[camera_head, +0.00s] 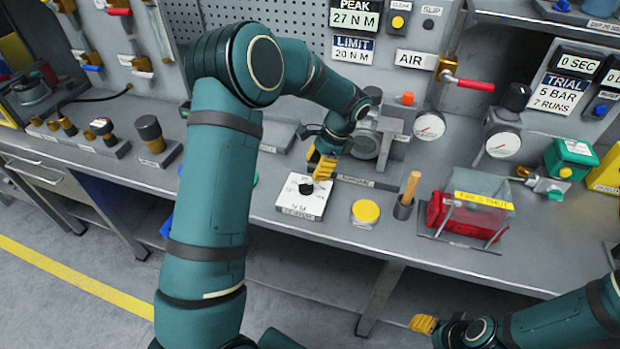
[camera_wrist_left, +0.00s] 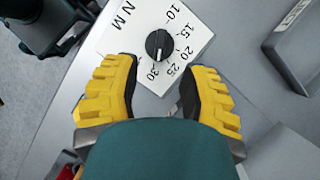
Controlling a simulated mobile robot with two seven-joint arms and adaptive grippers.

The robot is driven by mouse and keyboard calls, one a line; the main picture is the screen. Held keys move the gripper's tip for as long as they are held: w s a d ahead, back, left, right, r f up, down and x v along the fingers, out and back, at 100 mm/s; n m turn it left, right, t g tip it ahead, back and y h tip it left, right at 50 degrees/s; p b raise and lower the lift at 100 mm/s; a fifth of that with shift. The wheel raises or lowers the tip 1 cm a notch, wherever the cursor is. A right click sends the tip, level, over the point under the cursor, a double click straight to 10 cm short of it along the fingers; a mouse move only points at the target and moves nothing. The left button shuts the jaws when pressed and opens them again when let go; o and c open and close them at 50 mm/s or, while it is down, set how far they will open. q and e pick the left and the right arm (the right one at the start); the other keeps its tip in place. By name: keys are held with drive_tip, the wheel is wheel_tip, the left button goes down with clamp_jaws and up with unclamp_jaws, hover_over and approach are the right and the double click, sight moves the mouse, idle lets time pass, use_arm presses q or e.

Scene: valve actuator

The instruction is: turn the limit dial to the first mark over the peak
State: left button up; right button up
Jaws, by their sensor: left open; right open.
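The limit dial is a black knob (camera_head: 306,188) on a white plate (camera_head: 291,207) marked N M, on the bench. In the left wrist view the knob (camera_wrist_left: 159,44) has marks 10, 15, 20, 25 and 30 around its right and lower sides. A pale line on it seems to face down near 30, but is too small to read surely. My left gripper (camera_head: 322,166) is open with yellow fingers just above the dial; in its wrist view the fingers (camera_wrist_left: 160,82) are apart, below the knob and not around it. My right gripper (camera_head: 424,324) is open, low at the right.
The peak display (camera_head: 355,14) reads 27 N M and the limit display (camera_head: 352,49) reads 20 N M. A yellow round button (camera_head: 365,211), a wooden-handled tool (camera_head: 411,187) and a covered red box (camera_head: 468,216) stand right of the dial. A gauge fixture stands behind the dial.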

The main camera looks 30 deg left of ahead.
use_arm(q)
drive_tip(key=v, duration=0.5)
drive_tip(key=shift+r, duration=0.25)
